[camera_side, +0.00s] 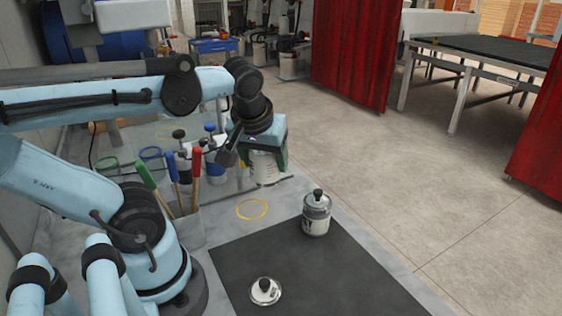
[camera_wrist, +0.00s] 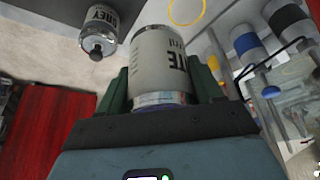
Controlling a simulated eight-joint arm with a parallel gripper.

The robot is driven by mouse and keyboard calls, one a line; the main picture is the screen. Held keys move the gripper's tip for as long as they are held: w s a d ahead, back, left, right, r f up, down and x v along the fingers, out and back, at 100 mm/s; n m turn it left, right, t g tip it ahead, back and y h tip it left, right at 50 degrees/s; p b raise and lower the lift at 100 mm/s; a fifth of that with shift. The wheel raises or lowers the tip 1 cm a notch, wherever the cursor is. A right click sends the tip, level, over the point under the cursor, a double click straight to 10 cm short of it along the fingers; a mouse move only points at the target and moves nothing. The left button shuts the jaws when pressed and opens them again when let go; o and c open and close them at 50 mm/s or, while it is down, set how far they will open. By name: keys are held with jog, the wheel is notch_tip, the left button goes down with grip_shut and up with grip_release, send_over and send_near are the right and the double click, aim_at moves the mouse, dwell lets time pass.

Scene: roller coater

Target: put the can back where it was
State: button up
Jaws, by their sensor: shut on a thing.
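My gripper (camera_side: 264,158) is shut on a pale can (camera_side: 266,172), held upright above the grey table. In the wrist view the can (camera_wrist: 160,60) sits between the green fingers (camera_wrist: 163,88); its label shows letters ending in "TE". A yellow ring (camera_side: 251,208) is marked on the table, in front of and below the held can, with nothing standing in it. It also shows in the wrist view (camera_wrist: 187,12). A loose lid with a black knob (camera_side: 265,291) lies on the dark mat. The held can's top is hidden in the side view.
A holder (camera_side: 190,228) with several coloured handles is left of the yellow ring. Cans with blue and black knobs (camera_side: 210,138) stand behind.

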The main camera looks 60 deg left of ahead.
jog(key=d+f+m+t+h, duration=0.1)
jog(key=d+f+m+h, duration=0.2)
jog(key=d, duration=2)
jog(key=shift+m+y, duration=0.7)
jog(key=w+a+f, duration=0.3)
jog(key=w, duration=0.1)
jog(key=w+a+f, duration=0.4)
jog(key=shift+a+f, duration=0.1)
jog(key=shift+a, duration=0.15)
jog(key=shift+f, duration=2.05)
jog(key=o, duration=1.3)
jog(key=shift+f, duration=0.15)
